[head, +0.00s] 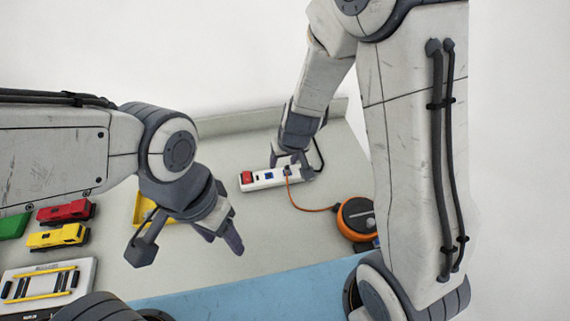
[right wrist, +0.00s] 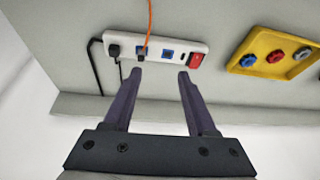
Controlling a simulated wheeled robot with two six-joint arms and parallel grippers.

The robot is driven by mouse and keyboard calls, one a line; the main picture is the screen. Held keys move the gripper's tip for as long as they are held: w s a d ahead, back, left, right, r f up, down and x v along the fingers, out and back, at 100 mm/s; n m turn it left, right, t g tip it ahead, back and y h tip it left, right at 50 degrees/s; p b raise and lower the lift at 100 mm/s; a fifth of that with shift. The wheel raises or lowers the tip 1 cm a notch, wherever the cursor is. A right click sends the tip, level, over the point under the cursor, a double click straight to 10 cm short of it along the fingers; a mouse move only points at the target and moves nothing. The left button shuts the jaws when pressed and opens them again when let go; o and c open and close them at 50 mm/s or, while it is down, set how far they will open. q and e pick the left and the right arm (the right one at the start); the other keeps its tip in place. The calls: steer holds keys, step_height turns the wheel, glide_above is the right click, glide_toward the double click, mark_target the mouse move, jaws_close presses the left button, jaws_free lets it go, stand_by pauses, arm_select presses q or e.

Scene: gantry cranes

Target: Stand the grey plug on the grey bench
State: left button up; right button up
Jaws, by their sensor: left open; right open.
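A white power strip (head: 262,179) lies on the grey bench (head: 330,155); it also shows in the right wrist view (right wrist: 155,57). A dark grey plug (head: 287,171) with an orange cable stands in one of its sockets; it shows in the right wrist view (right wrist: 142,54). A black plug (right wrist: 113,50) sits at the strip's end. My right gripper (right wrist: 160,73) is open, its fingertips near the strip's edge, with the grey plug just beyond the left finger. Contact cannot be told. My left gripper (head: 188,246) is open and empty above the bench, nearer the front.
An orange cable reel (head: 357,217) stands at the right. A yellow tray (right wrist: 275,50) with coloured knobs lies beside the strip. Red (head: 66,211) and yellow (head: 58,237) toy vehicles and a white case (head: 85,272) are at the left. A blue strip (head: 240,300) runs along the front.

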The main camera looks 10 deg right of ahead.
mark_target(287, 167)
steer(key=shift+m+h, duration=0.4)
steer(key=shift+h, duration=0.1)
steer(key=w+d+f+b, duration=0.1)
steer(key=w+f, duration=0.1)
steer(key=f, duration=0.2)
steer(key=w+f+b, duration=0.1)
steer(key=w+f, duration=0.1)
steer(key=f, duration=0.1)
steer(key=w+d+f+b, duration=0.1)
steer(key=w+f+b, duration=0.1)
steer(key=f, duration=0.2)
steer(key=shift+w+d+f, duration=0.3)
steer(key=shift+w+f, duration=0.05)
steer(key=shift+w, duration=0.05)
steer(key=shift+t, duration=0.3)
jaws_close()
